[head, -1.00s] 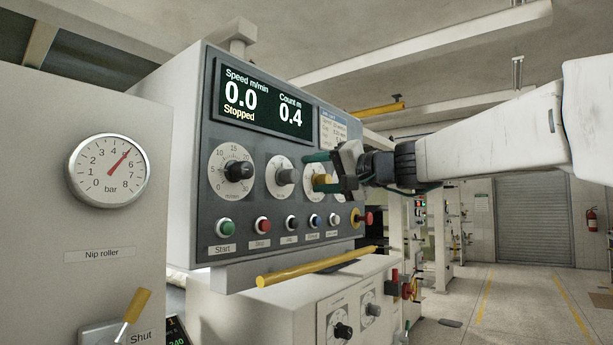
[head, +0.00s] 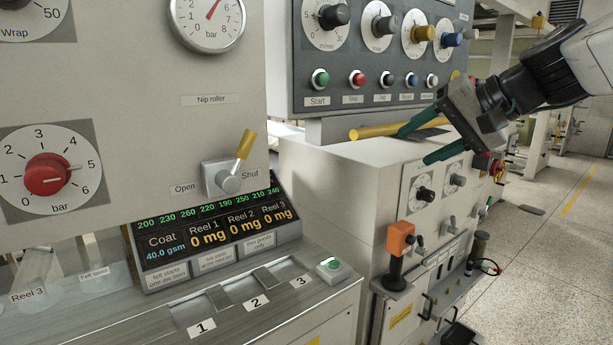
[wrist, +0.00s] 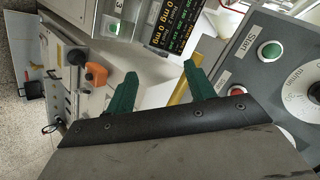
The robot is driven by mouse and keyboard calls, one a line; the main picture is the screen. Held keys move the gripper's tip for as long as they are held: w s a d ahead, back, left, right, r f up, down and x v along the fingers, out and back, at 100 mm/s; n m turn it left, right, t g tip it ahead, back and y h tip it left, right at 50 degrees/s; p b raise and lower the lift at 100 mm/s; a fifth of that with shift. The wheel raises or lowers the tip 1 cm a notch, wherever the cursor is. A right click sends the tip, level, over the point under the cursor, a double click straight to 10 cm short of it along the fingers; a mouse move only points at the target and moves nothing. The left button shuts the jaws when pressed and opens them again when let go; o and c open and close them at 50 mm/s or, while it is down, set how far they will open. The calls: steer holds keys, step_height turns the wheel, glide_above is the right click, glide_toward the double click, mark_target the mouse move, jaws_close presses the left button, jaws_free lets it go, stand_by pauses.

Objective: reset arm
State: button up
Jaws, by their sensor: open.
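My gripper (head: 418,140) is open and empty at the upper right of the head view. Its two dark green fingers point left, in front of the gap between the control panel (head: 378,97) and the grey cabinet below. In the wrist view my gripper (wrist: 158,84) shows its two green fingers apart with nothing between them. Beyond them lie the yellow bar (wrist: 180,92) and part of the display (wrist: 175,25). My arm reaches in from the right edge of the head view.
An orange-topped handle (head: 401,238) stands on the lower cabinet. At left are the Nip roller lever (head: 244,145), a red bar knob (head: 47,174) and a reel display (head: 218,230) with numbered slots below. Open floor (head: 560,250) lies at the right.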

steer(key=s+d+f+n+g+h, duration=0.1)
steer(key=s+d+f+g+h, duration=0.2)
steer(key=s+f, duration=0.7)
steer(key=s+d+f+n+g+h, duration=0.2)
steer(key=s+f, duration=0.8)
steer(key=s, duration=0.5)
steer(key=d+g+h, duration=0.1)
steer(key=h, duration=0.1)
steer(key=shift+s+h, duration=0.15)
steer(key=shift+h, duration=0.25)
steer(key=shift+d, duration=0.1)
